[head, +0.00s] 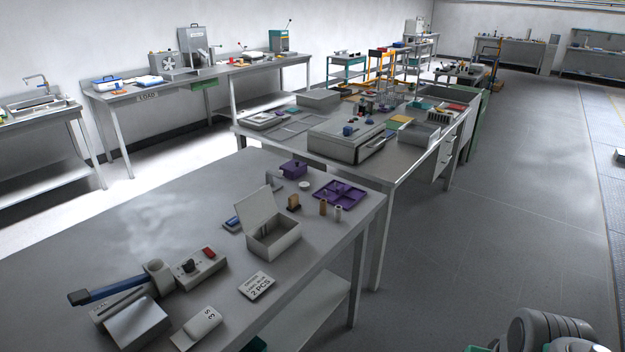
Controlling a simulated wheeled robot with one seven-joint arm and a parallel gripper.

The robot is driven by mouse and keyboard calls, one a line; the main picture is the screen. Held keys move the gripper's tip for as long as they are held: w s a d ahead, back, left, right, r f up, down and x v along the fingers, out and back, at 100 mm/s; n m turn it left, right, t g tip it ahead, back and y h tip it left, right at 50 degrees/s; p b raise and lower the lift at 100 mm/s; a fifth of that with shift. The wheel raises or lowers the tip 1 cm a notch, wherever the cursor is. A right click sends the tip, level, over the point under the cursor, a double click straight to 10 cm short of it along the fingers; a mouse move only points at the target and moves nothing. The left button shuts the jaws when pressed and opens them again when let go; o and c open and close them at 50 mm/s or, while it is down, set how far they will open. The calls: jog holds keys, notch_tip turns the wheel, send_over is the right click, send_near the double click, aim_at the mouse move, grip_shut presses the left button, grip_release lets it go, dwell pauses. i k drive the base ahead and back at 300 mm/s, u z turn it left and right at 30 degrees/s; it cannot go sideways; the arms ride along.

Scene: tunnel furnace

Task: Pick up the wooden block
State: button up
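A small tan-brown block (293,203), which looks like the wooden block, stands on the near grey table (120,220). It is just behind the right rear corner of an open-lidded light grey box (273,238) and left of two small cylinders, one brown (323,208) and one pale (338,213). Its base looks dark; the detail is too small to tell. My gripper is not in view; only a rounded grey part, probably of my arm, shows at the bottom right, far from the block.
A purple compartment tray (340,193) lies behind the cylinders. A purple lidded pot (293,169) stands farther back. A box with a red button (194,267), a "2 PCS" card (257,286) and a blue-handled tool (107,288) lie nearer. Open floor (470,260) is at the right.

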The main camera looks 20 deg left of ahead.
aim_at(294, 204)
jog(key=i, duration=2.1)
jog(key=u, duration=3.9)
jog(key=i, duration=0.5)
